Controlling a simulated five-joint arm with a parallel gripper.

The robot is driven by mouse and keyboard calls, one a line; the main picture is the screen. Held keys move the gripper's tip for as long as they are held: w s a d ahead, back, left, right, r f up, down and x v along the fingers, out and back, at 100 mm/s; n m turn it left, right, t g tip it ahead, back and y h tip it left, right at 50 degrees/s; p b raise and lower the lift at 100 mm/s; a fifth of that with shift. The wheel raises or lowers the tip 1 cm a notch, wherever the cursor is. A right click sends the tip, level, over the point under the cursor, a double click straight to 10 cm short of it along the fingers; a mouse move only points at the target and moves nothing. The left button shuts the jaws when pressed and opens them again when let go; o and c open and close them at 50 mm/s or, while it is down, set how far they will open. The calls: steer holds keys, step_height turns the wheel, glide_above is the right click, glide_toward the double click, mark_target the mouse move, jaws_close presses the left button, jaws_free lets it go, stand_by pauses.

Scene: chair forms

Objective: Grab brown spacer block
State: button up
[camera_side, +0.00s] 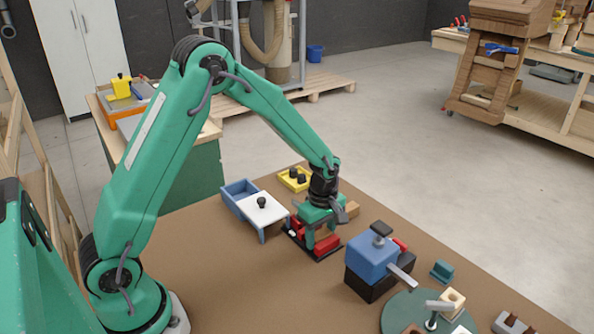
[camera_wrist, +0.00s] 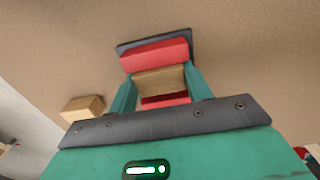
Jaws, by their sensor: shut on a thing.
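My gripper (camera_wrist: 161,88) points down over a dark base (camera_side: 318,256) that carries red blocks (camera_side: 327,242). In the wrist view its two green fingers close on the sides of a brown spacer block (camera_wrist: 160,80). One red block (camera_wrist: 155,53) lies just beyond the brown block and more red (camera_wrist: 165,99) shows on its near side. In the side view my gripper (camera_side: 322,238) hides the held block. I cannot tell whether the block is raised off the base.
A loose tan block (camera_wrist: 82,108) lies on the table beside the dark base. A blue and black fixture (camera_side: 372,258) stands close on the right, with a round green plate (camera_side: 400,313) in front.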

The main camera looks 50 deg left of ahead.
mark_target(321, 233)
steer(key=shift+r, duration=0.1)
steer(key=shift+r, duration=4.95)
